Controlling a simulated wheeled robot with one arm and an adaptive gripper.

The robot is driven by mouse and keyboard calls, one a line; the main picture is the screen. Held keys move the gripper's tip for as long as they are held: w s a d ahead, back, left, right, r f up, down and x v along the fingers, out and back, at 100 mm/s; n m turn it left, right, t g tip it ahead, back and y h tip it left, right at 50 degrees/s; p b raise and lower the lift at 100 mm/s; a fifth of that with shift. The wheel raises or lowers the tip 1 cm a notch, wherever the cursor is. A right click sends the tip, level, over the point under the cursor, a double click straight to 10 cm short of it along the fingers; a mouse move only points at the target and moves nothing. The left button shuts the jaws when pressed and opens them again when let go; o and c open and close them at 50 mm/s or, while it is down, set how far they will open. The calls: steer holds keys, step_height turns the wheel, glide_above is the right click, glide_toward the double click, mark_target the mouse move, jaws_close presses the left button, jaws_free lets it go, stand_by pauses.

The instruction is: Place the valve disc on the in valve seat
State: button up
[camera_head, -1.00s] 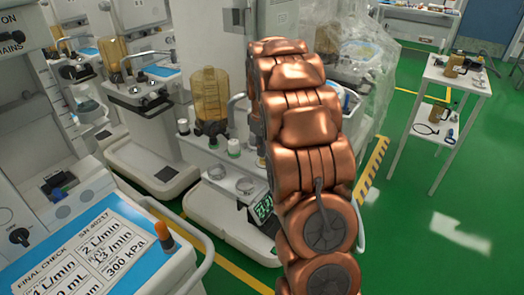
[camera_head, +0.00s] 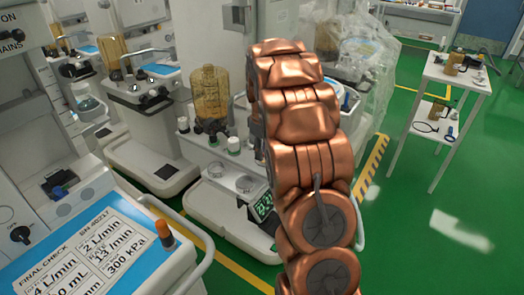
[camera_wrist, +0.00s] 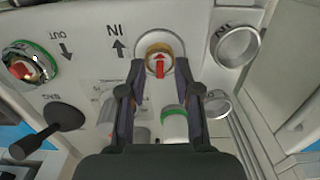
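In the wrist view my gripper (camera_wrist: 160,66) is open, with its two dark fingers apart on either side of the in valve seat (camera_wrist: 147,46). A brass-coloured ring with a red arrow-shaped mark shows inside the rim, between the fingertips. I cannot tell whether this is the valve disc, and no separate disc shows clearly. Nothing is visibly gripped, and I cannot tell whether the fingertips touch anything. In the head view my copper arm hides the gripper and the seat.
The out valve (camera_wrist: 28,62), with a green rim and red inside, lies left of the seat. A black knob (camera_wrist: 62,116) stands below it. A silver ring (camera_wrist: 236,45) is at right. A white side table (camera_head: 455,75) stands apart on open green floor.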

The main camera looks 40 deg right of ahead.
step_height(320, 180, up, 12)
steer(key=b, duration=0.1)
stand_by(0.5)
steer(key=shift+r, duration=0.1)
steer(key=s+a+m+g, duration=0.1)
steer(key=s+a+m, duration=0.1)
steer(key=s+a, duration=1.5)
steer(key=s+a+f+m, duration=0.1)
steer(key=s+a+f, duration=0.3)
steer(key=s, duration=0.5)
steer(key=s+a+f, duration=0.3)
steer(key=s+a, duration=0.2)
steer(key=s, duration=0.4)
steer(key=shift+a+f+m+g, duration=0.15)
steer(key=shift+f+m+g, duration=0.2)
steer(key=shift+m+g, duration=0.05)
